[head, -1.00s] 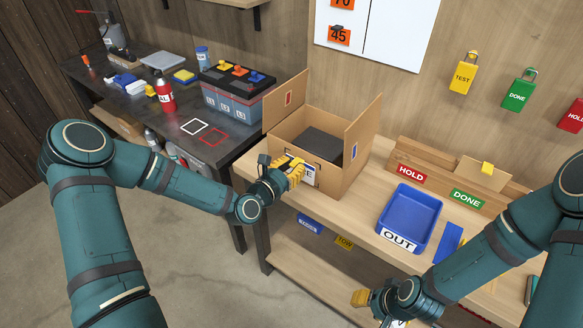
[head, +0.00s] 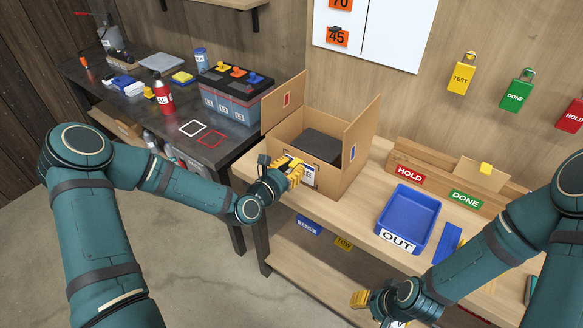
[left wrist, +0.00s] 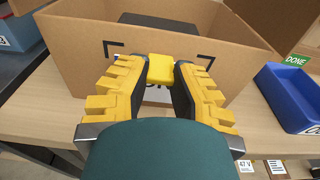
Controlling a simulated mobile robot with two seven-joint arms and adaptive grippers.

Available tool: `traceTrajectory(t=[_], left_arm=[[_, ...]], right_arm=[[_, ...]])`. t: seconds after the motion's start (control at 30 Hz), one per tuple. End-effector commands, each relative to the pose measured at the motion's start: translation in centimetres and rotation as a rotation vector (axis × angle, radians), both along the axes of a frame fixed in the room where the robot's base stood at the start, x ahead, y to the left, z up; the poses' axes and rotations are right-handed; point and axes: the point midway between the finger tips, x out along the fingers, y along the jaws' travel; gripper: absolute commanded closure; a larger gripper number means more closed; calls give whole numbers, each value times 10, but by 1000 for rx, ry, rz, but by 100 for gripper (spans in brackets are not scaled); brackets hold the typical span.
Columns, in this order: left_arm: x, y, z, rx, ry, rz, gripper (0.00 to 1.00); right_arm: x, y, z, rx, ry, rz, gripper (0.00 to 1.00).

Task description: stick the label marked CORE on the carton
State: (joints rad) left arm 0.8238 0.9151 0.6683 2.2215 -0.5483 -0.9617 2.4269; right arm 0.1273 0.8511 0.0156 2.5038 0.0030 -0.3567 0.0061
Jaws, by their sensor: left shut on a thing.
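The open cardboard carton (head: 329,183) stands on the wooden bench with its flaps up and a dark block inside. My left gripper (head: 295,172) is at its front wall. In the left wrist view its yellow fingers (left wrist: 160,80) are shut on a yellow grip block (left wrist: 161,69), between black corner marks on the carton wall (left wrist: 232,50). A white and blue label (head: 309,174) shows at the fingertips against the front wall. Its text is hidden, and I cannot tell whether it touches the wall. My right gripper (head: 361,299) is low near the bench front, its opening unclear.
A blue OUT tray (head: 408,219) is right of the carton. Behind it a wooden rack (head: 405,152) carries HOLD and DONE labels and a card with a yellow block. The dark side bench (head: 165,118) at left holds a battery, a red bottle and other items.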

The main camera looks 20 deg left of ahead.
Motion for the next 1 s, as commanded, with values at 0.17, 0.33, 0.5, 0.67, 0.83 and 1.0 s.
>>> traceTrajectory(t=[0.17,0.33,0.5,0.67,0.83,1.0], left_arm=[[1,0,0,0,0,0,100],[3,-1,0,0,-1,1,100],[4,-1,0,1,-1,1,100],[4,-1,0,1,-1,1,100],[4,-1,0,1,-1,0,100],[4,-1,1,-1,-2,0,50]], right_arm=[[0,0,0,0,0,0,53],[0,0,-1,0,0,0,53],[0,0,-1,0,0,0,53],[0,0,-1,0,0,0,53],[0,0,-1,0,0,0,53],[0,0,-1,0,0,0,53]])
